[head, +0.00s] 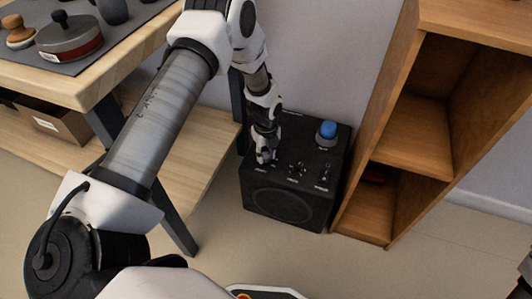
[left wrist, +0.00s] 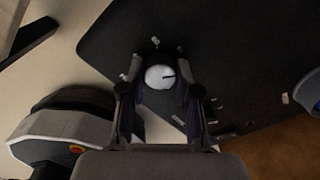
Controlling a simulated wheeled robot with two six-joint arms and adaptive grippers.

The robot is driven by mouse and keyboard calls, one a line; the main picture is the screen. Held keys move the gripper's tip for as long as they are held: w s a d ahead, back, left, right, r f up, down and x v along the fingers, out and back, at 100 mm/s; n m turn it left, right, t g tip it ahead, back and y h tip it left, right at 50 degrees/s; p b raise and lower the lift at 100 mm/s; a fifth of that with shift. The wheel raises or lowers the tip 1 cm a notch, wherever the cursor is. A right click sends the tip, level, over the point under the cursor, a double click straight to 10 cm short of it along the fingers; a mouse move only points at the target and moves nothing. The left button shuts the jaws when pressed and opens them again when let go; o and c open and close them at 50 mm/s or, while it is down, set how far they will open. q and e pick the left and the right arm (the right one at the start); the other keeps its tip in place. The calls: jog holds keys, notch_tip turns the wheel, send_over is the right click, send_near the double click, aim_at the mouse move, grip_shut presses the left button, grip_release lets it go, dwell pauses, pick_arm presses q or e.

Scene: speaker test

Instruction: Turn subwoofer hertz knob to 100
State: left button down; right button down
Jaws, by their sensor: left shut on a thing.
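The subwoofer (head: 285,204) is a black box on the floor with a round speaker on its front and small controls on its top. My left gripper (head: 265,157) is over the top's front left part. In the left wrist view, the gripper (left wrist: 160,90) is shut on a round pale knob (left wrist: 160,76) with a dark pointer line, one finger on each side. The pointer points roughly to the right in that view. The label markings are too small to read. The knob is mostly hidden by the gripper in the head view. My right gripper is not clearly visible.
A large blue knob (head: 327,130) stands at the subwoofer's back right. A wooden shelf (head: 410,125) stands close on the right, and a wooden table (head: 92,89) with pots is on the left. The wall is behind. Open floor lies in front.

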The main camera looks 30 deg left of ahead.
aim_at(266, 155)
pick_arm(q)
jog(key=m, duration=0.6)
jog(key=shift+b, duration=0.35)
jog(key=shift+m, duration=0.4)
jog(key=c, duration=0.8)
grip_release()
notch_tip(266, 155, up, 12)
jog(key=shift+f, duration=0.1)
